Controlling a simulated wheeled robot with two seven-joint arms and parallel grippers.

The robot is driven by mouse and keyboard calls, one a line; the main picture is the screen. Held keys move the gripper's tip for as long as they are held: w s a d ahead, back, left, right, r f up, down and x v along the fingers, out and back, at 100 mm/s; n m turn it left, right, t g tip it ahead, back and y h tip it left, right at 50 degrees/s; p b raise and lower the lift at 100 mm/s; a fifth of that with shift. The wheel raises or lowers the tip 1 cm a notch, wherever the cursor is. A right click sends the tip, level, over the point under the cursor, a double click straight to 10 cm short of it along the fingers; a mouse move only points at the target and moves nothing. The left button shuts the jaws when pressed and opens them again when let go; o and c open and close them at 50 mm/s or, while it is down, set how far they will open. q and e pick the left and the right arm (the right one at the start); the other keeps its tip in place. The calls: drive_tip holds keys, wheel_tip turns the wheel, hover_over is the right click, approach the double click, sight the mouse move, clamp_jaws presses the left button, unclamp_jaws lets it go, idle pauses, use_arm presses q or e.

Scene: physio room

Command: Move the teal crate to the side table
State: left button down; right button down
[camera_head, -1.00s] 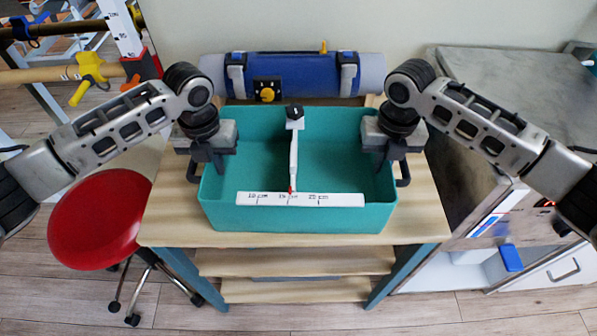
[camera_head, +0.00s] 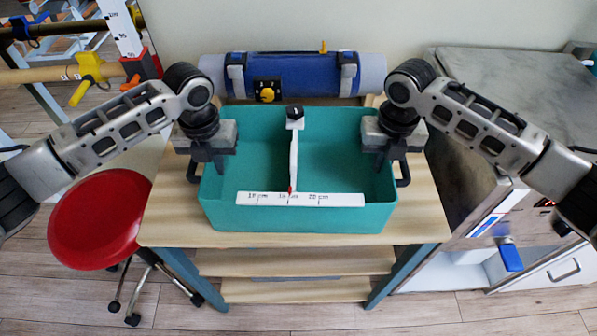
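The teal crate (camera_head: 302,218) stands level on a light wooden table (camera_head: 165,222) with lower shelves and blue-grey legs. I cannot tell whether this is the side table. A black handle loop shows at each end of the crate. My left gripper (camera_head: 208,163) is at the crate's left rim, beside the left handle (camera_head: 190,174). My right gripper (camera_head: 388,163) is at the right rim, beside the right handle (camera_head: 404,174). Dark fingers reach down at both rims. The finger gaps are too hidden to tell whether they grip.
A blue rolled bundle (camera_head: 300,75) with grey straps lies behind the crate against the wall. A red stool (camera_head: 98,218) stands at the left. A metal-topped cabinet (camera_head: 510,85) stands close at the right. Bars with coloured clamps (camera_head: 88,72) are at the upper left.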

use_arm(q)
drive_tip(key=shift+r, duration=0.2)
use_arm(e)
drive_tip(key=shift+w+r, duration=0.1)
drive_tip(key=shift+r, duration=0.15)
